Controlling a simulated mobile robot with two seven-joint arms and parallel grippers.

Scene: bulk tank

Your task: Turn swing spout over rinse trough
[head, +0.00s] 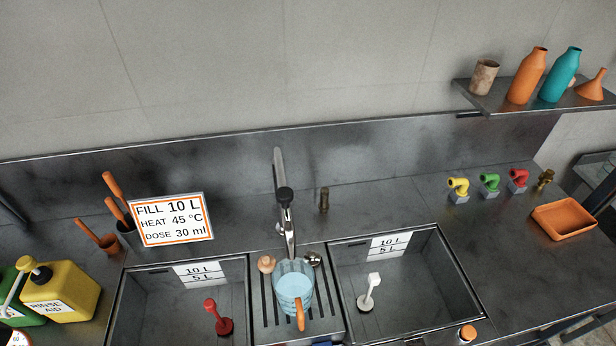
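The swing spout (287,222) is a chrome tap at the middle of the counter's back. It points forward, with its outlet above the narrow ribbed section between two basins. A black knob sits on top of it. A measuring jug (293,287) with light-blue content and an orange handle stands in that section, just below the spout's outlet. No label marks the rinse trough; the ribbed middle section (265,310) lies between the left basin (170,300) and right basin (400,275). Neither gripper shows in the head view.
A sign (172,219) stands behind the left basin. A yellow jug (62,290) is at left. An orange tray (565,218) and coloured elbow taps (489,185) are at right.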

